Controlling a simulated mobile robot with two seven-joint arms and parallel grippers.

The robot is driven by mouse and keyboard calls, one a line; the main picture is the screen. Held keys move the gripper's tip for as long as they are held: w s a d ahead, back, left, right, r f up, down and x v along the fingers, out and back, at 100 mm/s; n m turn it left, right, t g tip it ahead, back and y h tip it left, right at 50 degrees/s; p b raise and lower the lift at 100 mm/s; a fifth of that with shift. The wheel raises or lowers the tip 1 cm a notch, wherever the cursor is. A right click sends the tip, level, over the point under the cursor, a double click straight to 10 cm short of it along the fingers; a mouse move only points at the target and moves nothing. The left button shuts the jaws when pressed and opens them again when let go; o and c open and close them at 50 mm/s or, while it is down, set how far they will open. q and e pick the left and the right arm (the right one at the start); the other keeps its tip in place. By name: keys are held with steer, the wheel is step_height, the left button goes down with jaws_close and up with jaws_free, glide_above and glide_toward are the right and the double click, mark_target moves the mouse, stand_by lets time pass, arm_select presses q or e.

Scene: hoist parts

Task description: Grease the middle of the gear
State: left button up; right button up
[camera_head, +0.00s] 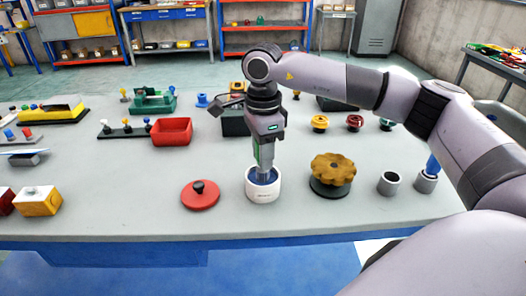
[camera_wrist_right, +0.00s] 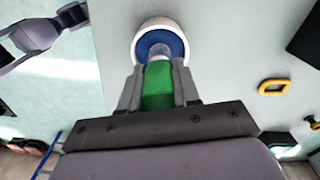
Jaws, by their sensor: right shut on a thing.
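The gear (camera_head: 332,168) is brown-gold and toothed, and lies flat on a dark green round base on the table, right of the white pot. The white pot (camera_head: 263,196) holds blue grease; it also shows in the wrist view (camera_wrist_right: 140,33) with the blue grease (camera_wrist_right: 172,41) inside. My right gripper (camera_head: 264,165) points down over the pot and is shut on a tool with a green handle (camera_wrist_right: 157,86). The tool's pale lower end reaches into the pot's opening at the blue grease; its very tip is hidden. My left gripper does not show in the head view.
A red lid (camera_head: 200,196) with a black knob lies left of the pot. Two grey cups (camera_head: 388,184) (camera_head: 426,182) stand right of the gear. A red bin (camera_head: 171,132) and small knobbed parts stand farther back. The front strip of table is clear.

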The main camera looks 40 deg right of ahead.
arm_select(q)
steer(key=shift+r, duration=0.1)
arm_select(e)
steer(key=shift+r+p, duration=2.55)
steer(key=shift+r, duration=0.95)
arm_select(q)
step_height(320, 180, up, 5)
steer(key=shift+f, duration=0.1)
arm_select(e)
steer(key=shift+f, duration=0.1)
